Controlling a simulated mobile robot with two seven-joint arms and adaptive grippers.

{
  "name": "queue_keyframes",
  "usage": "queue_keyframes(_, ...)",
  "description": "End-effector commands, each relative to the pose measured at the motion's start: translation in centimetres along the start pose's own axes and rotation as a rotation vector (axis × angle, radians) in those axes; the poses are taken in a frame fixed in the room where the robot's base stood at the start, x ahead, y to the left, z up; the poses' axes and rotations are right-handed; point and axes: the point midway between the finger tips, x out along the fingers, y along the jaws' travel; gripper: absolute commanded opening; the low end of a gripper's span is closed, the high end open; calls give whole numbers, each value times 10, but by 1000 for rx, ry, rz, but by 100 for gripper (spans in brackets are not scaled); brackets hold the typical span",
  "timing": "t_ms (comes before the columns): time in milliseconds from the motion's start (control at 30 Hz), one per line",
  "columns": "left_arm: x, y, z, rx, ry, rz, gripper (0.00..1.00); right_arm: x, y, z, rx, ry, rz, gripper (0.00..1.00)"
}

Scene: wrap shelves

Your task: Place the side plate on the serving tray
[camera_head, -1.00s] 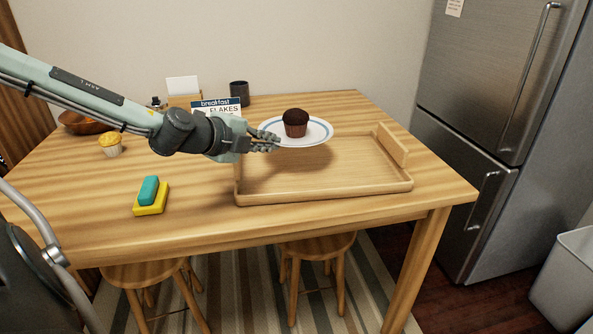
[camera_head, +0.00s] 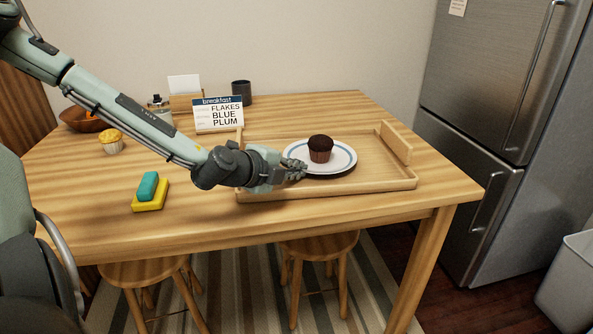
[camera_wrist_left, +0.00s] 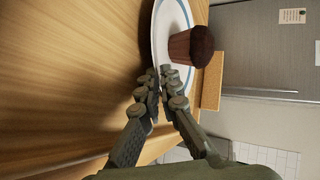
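The side plate (camera_head: 343,163), white with a blue ring, carries a chocolate muffin (camera_head: 320,149). It is level over the wooden serving tray (camera_head: 370,184), within its rim, low over or touching its floor; I cannot tell which. My left gripper (camera_head: 292,170) is shut on the plate's left edge. In the left wrist view, the fingers (camera_wrist_left: 165,92) pinch the rim of the plate (camera_wrist_left: 160,45), with the muffin (camera_wrist_left: 192,45) just beyond them. My right gripper is not in view.
A breakfast card (camera_head: 218,115) and dark cup (camera_head: 241,92) stand behind the tray. A yellow-topped muffin (camera_head: 111,141), a bowl (camera_head: 84,119) and a green-and-yellow sponge stack (camera_head: 150,193) are at the left. The tray has a raised end (camera_head: 396,143).

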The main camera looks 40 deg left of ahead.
Motion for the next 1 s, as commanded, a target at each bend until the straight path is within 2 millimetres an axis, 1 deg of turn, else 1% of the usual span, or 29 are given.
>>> queue_keyframes(67,0,-3,0,1,0,-5,0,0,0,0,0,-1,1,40)
queue_keyframes(267,1,-1,0,0,0,-4,0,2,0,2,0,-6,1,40)
queue_keyframes(300,0,0,0,0,0,0,8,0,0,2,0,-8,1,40)
queue_keyframes(367,0,0,0,0,0,0,14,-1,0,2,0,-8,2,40)
queue_keyframes(700,-1,-2,0,1,0,0,14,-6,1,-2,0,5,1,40)
queue_keyframes(833,-10,-3,0,0,0,-2,14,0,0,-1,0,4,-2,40)
queue_keyframes(900,-18,-4,0,-3,0,-3,14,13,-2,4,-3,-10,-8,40)
queue_keyframes(1000,-32,-6,0,-1,1,-4,14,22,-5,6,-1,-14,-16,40)
